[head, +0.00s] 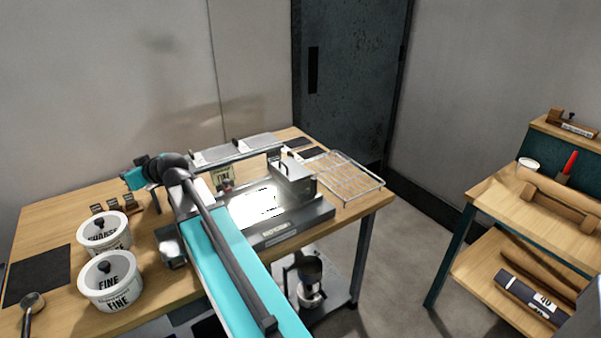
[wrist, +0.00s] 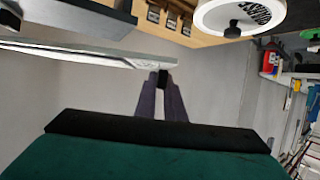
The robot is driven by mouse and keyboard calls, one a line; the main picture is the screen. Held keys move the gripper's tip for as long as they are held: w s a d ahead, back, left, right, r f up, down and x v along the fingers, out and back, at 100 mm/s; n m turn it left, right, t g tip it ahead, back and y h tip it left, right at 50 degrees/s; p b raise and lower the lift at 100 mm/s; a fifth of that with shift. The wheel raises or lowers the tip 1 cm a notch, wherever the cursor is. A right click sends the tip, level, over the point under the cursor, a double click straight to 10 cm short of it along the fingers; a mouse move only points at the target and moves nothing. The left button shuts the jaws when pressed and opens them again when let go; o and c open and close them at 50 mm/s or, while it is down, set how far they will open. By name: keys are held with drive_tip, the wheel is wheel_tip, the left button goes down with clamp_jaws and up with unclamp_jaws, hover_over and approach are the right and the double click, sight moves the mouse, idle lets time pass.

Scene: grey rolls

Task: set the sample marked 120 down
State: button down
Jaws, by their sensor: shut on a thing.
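In the wrist view my gripper (wrist: 163,82) is shut on a small dark thing (wrist: 163,77) between its fingertips. I take it for the sample; no number can be read on it. In the head view my teal arm reaches across the workbench. I cannot make out the fingertips or the held thing there. Several small dark blocks (head: 113,205) stand in a row at the back left of the bench. The wrist view also shows them (wrist: 170,22) beyond the fingertips; their marks are too small to read.
Two white lidded tubs, one marked FINE (head: 110,283), stand left of my arm. A dark mat (head: 38,274) lies at the far left. A metal machine (head: 290,212) sits right of my arm, beside a wire rack (head: 344,176). A wooden shelf unit (head: 482,192) stands at the right.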

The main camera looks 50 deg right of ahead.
drive_tip(key=shift+h, duration=0.3)
drive_tip(key=d, duration=0.5)
drive_tip(key=s+d+b, duration=0.1)
drive_tip(key=d, duration=0.5)
drive_tip(key=s+d+f, duration=0.1)
drive_tip(key=d, duration=0.4)
drive_tip(key=shift+d, duration=0.15)
drive_tip(key=s+d+f+m+h+b, duration=0.1)
drive_tip(key=s+d+m+h, duration=0.1)
drive_tip(key=s+d, duration=0.7)
drive_tip(key=s+d+f+m+h+b, duration=0.1)
drive_tip(key=s+d+h, duration=0.1)
drive_tip(key=s+d, duration=0.7)
drive_tip(key=s+d+f+m+h+b, duration=0.1)
drive_tip(key=s+d, duration=0.8)
drive_tip(key=d, duration=1.3)
drive_tip(key=shift+f+m+g+h+b, duration=0.3)
drive_tip(key=shift+m+h, duration=0.2)
drive_tip(key=shift+m, duration=0.3)
hover_over(319, 174)
drive_tip(key=shift+s+f+p, duration=0.1)
drive_tip(key=shift+f+p, duration=0.25)
drive_tip(key=shift+f, duration=2.75)
drive_tip(key=shift+f, duration=1.85)
drive_tip(key=shift+f, duration=0.15)
